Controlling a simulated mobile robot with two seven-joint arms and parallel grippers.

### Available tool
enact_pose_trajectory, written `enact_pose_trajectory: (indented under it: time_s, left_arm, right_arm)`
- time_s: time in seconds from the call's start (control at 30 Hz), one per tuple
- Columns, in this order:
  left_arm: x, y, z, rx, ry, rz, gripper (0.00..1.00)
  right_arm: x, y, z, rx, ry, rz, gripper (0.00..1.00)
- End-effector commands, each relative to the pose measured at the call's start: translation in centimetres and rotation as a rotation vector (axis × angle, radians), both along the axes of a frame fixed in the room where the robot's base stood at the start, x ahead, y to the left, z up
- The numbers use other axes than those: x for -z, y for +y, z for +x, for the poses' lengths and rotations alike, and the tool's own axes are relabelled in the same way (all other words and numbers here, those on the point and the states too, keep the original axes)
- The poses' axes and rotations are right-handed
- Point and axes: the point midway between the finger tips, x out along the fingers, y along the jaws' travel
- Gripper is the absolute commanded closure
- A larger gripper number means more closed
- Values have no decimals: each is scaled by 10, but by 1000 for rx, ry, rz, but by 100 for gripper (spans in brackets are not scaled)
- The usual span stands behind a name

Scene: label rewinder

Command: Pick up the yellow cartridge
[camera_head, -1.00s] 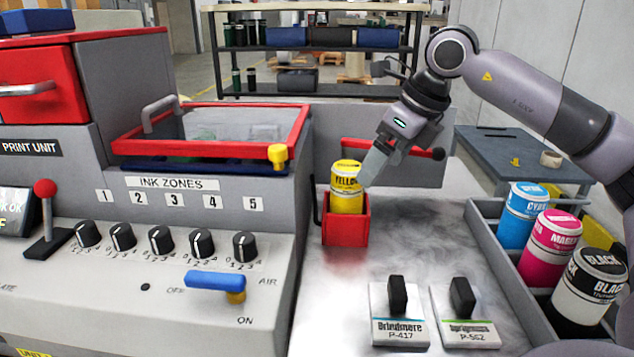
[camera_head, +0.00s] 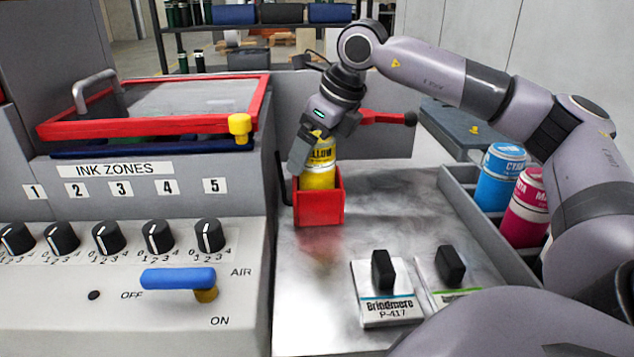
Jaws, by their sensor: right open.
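The yellow cartridge (camera_head: 319,172) stands upright in a small red holder (camera_head: 319,209) on the metal worktop beside the machine. Its upper left part is hidden by my right gripper. My right gripper (camera_head: 299,158) comes down from above, its fingers at the cartridge's upper left side in the picture. The jaws are open. I cannot tell whether a finger touches the cartridge. My left gripper is not in view.
Cyan (camera_head: 498,178) and magenta (camera_head: 526,207) cartridges stand in a grey tray at the right. Two stamp-like blocks (camera_head: 387,292) sit on the front worktop. The machine panel with knobs, a blue lever (camera_head: 178,278) and a red-framed lid (camera_head: 255,105) lies left.

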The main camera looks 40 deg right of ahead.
Motion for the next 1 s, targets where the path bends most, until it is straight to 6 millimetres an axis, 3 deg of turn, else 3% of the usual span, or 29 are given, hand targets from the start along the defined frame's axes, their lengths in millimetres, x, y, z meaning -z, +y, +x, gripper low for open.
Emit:
enact_pose_trajectory:
  time_s: [0.23, 0.5, 0.53, 0.83, 1.0]
  left_arm:
    - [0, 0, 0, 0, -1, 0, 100]
    - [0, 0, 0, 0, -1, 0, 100]
    - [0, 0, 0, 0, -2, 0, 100]
    - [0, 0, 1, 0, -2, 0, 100]
    - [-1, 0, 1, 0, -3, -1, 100]
  right_arm:
    - [1, 0, 1, 0, -2, 1, 6]
    - [1, 0, 1, 0, -1, 0, 93]
    - [1, 0, 1, 0, -1, 0, 100]
    - [-2, 0, 1, 0, -4, 0, 100]
    - [-14, 1, 2, 0, -7, 1, 100]
